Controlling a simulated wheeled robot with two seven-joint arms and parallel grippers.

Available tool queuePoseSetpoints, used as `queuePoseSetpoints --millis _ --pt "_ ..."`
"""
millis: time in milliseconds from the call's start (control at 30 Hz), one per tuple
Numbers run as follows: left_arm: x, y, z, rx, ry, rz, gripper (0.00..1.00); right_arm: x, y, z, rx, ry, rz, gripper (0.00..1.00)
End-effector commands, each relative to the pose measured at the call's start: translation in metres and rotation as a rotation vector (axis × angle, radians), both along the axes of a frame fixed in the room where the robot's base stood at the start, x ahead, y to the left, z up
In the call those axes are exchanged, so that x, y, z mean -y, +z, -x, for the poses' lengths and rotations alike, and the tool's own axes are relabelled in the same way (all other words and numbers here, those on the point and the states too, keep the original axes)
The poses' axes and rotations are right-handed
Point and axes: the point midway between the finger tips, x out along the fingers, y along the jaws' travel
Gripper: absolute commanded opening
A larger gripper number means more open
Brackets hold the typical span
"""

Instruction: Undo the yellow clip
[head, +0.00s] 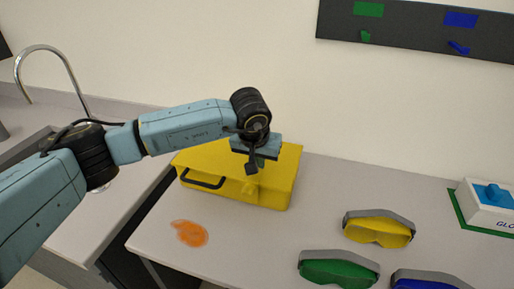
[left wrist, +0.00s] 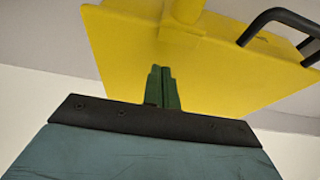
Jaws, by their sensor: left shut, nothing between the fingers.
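A yellow case (head: 232,158) with a black handle (head: 203,180) on its front stands on the grey table. A small yellow part (head: 251,188), perhaps the clip, sticks out from its front face. In the left wrist view, the yellow case (left wrist: 215,65) fills the upper middle, with a yellow rounded part (left wrist: 187,9) at the top edge and the black handle (left wrist: 285,20) at the upper right. My left gripper (head: 251,169) is at the case's front, above the small yellow part. Its fingers (left wrist: 160,72) are shut and empty; contact with the case cannot be told. My right gripper is not in view.
An orange spill (head: 190,233) lies in front of the case. Yellow goggles (head: 378,231), green goggles (head: 338,272) and blue goggles (head: 428,281) lie at the right. A white box (head: 488,210) stands farther right. A dark panel (head: 415,28) hangs on the wall.

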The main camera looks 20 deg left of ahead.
Motion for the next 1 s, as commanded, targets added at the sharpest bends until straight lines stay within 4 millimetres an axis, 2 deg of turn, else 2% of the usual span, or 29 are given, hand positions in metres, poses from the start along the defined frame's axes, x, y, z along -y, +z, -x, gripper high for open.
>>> queuePoseSetpoints --millis 67,200,400,833,1000 --pt "0.0 -0.015 -0.003 -0.004 0.001 0.0 0.0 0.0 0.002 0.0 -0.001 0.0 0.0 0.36" --pt "-0.001 -0.01 0.018 -0.002 -0.002 0.001 0.0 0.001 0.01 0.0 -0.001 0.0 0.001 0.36" --pt "-0.001 -0.011 0.033 -0.001 0.0 0.001 0.0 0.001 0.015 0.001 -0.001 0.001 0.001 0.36" --pt "-0.001 -0.011 0.036 0.001 0.001 0.001 0.0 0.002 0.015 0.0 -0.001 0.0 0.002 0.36" --pt "0.004 -0.012 0.034 0.013 -0.008 0.003 0.0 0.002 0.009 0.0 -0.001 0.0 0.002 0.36"
